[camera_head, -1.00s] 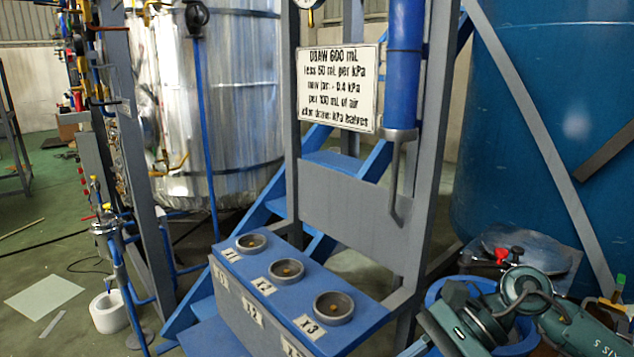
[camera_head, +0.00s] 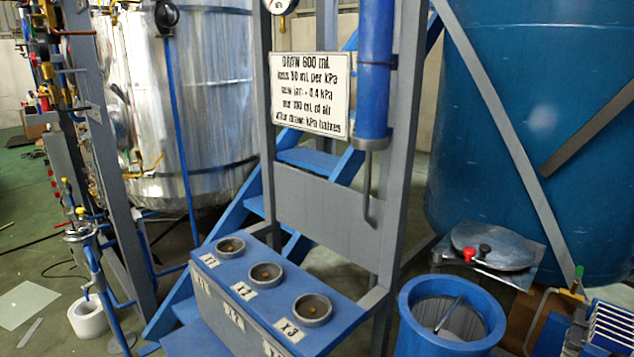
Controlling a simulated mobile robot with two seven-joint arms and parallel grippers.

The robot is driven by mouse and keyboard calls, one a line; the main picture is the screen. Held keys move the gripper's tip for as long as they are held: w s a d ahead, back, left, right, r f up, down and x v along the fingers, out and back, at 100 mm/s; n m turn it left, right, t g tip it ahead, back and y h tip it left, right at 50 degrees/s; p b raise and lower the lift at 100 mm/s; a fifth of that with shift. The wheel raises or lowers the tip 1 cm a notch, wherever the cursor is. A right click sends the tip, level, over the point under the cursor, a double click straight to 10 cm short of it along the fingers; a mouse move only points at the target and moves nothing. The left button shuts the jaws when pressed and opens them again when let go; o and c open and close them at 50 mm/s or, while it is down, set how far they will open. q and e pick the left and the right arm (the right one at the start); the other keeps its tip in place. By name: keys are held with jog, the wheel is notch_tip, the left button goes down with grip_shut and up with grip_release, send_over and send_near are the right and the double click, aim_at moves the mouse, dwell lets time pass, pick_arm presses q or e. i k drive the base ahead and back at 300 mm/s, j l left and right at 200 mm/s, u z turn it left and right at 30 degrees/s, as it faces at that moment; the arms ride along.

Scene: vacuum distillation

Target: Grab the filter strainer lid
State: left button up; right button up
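A round grey metal lid (camera_head: 494,246) lies flat on a square metal plate (camera_head: 527,262) at the right, in front of the big blue tank. It looks like the filter strainer lid. An open blue round vessel (camera_head: 414,318) stands nearer, below and left of the lid. Its inside looks grey and ribbed, with a thin rod (camera_head: 447,315) in it. Neither of my grippers is in view, and nothing covers the lid.
A blue bench (camera_head: 238,272) with several round cups stands front centre, under a grey frame (camera_head: 325,215) with a sign (camera_head: 312,93). A finned blue-and-white object (camera_head: 612,328) and a green-tipped part (camera_head: 578,273) are at the lower right. Open floor shows at the left.

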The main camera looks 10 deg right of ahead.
aim_at(497, 247)
jog(key=z, duration=1.25)
jog(key=j+z, duration=0.25)
jog(key=z, duration=0.2)
jog(key=j+z, duration=0.25)
jog(key=z, duration=0.25)
jog(key=j+z, duration=0.25)
jog(key=z, duration=0.2)
jog(key=k, duration=0.05)
